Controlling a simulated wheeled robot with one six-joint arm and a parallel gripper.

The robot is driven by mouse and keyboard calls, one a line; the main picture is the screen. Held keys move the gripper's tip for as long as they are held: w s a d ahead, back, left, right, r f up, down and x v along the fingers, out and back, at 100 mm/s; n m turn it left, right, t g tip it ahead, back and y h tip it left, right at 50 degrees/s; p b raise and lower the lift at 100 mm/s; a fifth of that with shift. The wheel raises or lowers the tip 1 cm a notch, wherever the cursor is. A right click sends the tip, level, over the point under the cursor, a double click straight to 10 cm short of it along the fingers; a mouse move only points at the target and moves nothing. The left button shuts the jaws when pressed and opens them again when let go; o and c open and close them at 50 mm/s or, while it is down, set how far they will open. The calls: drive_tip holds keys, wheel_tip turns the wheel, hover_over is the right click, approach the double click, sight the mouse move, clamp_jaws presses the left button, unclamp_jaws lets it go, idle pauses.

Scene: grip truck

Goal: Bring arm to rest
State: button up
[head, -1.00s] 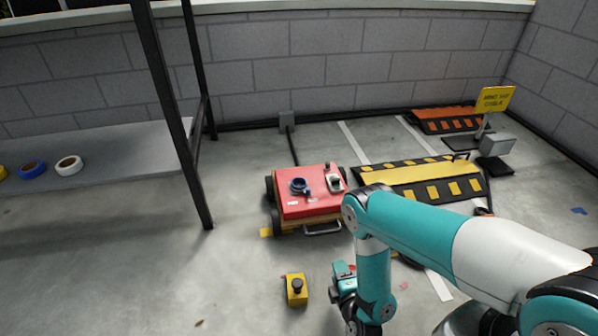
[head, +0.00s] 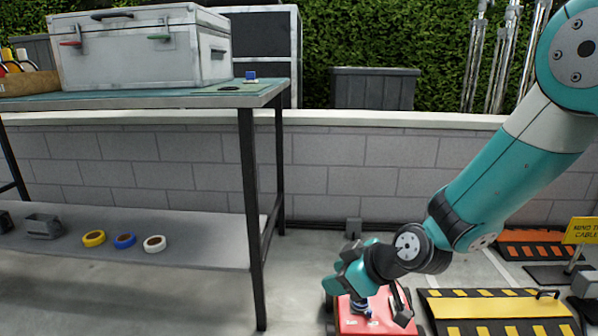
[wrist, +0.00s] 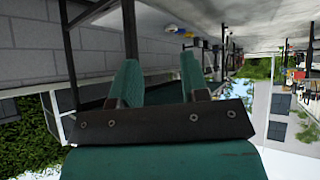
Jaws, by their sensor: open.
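My arm is raised, bent at the elbow on the right of the head view, with the forearm slanting down to the left. My gripper (head: 345,268) is at its lower end, over the red-topped cart (head: 375,325). In the wrist view the two teal fingers of my gripper (wrist: 161,72) stand apart with nothing between them. The gripper and wrist hide part of the cart. A blue item (head: 361,305) shows on the cart just below the gripper.
A workbench (head: 262,97) with a grey case (head: 140,50) stands at left; its front leg (head: 252,220) is left of my gripper. Tape rolls (head: 124,241) lie on its lower shelf. A yellow-black ramp (head: 495,308) and yellow sign (head: 581,231) are at right. A low block wall (head: 340,165) runs behind.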

drive_tip(key=s+d+r+m+g+h+p, duration=0.2)
drive_tip(key=s+d+r+g, duration=0.15)
drive_tip(key=s+r, duration=0.7)
drive_tip(key=s+d+r+m+g+h+p, duration=0.1)
drive_tip(key=s+d+r+m+g+p, duration=0.2)
drive_tip(key=s+r, duration=0.75)
drive_tip(key=s+r+p, duration=0.3)
drive_tip(key=r+p, duration=3.1)
drive_tip(key=p, duration=0.2)
drive_tip(key=shift+d+t, duration=0.35)
drive_tip(key=shift+t, duration=0.1)
drive_tip(key=shift+s, duration=0.1)
